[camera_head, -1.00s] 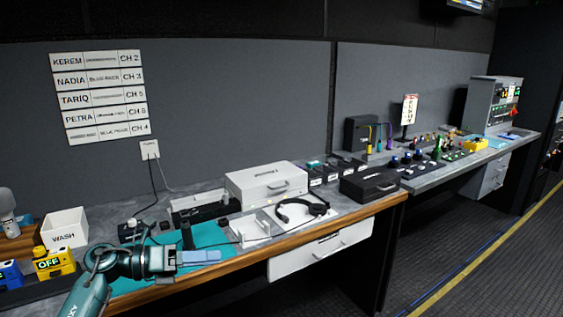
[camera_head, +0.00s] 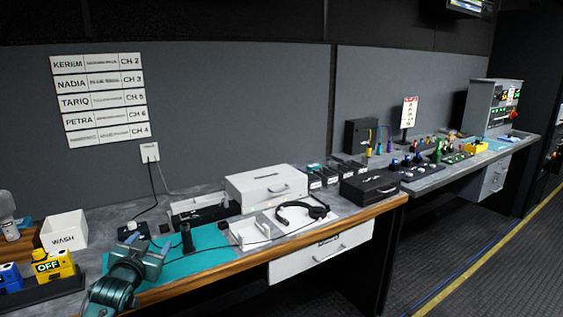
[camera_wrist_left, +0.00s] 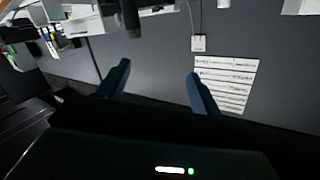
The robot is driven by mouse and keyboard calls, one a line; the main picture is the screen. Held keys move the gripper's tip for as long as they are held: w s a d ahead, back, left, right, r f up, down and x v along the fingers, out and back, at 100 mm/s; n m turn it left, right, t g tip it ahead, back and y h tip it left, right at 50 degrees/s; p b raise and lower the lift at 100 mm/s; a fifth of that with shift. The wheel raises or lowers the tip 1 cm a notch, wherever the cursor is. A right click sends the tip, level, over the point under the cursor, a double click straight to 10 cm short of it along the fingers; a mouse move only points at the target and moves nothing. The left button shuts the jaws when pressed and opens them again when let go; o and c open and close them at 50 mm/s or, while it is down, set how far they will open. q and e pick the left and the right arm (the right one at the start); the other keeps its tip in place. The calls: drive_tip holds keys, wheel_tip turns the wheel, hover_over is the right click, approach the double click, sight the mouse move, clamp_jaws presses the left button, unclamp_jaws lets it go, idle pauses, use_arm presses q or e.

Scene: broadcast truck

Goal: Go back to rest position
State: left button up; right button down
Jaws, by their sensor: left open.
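My left gripper (camera_head: 160,246) is at the lower left of the head view, over the left end of the teal mat (camera_head: 207,262) near the front edge of the counter. In the left wrist view its two dark blue fingers (camera_wrist_left: 159,76) stand well apart with nothing between them. My right gripper is in neither view.
A white WASH box (camera_head: 64,232) and a yellow OFF block (camera_head: 54,265) are left of my arm. A black upright piece (camera_head: 187,240), a white tray (camera_head: 249,233), a headset (camera_head: 302,212) and a white case (camera_head: 266,186) stand to the right. The floor at right (camera_head: 480,230) is clear.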

use_arm(q)
drive_tip(key=s+d+f+g+h, duration=0.2)
drive_tip(key=s+d+f, duration=0.5)
drive_tip(key=s+f, duration=0.3)
drive_tip(key=s+d+f+g+h, duration=0.1)
drive_tip(key=s+d+f, duration=0.2)
drive_tip(key=s, duration=0.6)
drive_tip(key=s+d+f+g, duration=0.1)
drive_tip(key=s+d+f, duration=0.3)
drive_tip(key=s, duration=0.5)
drive_tip(key=s+d+f+g+h, duration=0.1)
drive_tip(key=s+d+f, duration=0.2)
drive_tip(key=s, duration=0.5)
drive_tip(key=shift+s+d+f+g+h, duration=0.3)
drive_tip(key=shift+s+d+g, duration=0.1)
drive_tip(key=shift+d, duration=0.35)
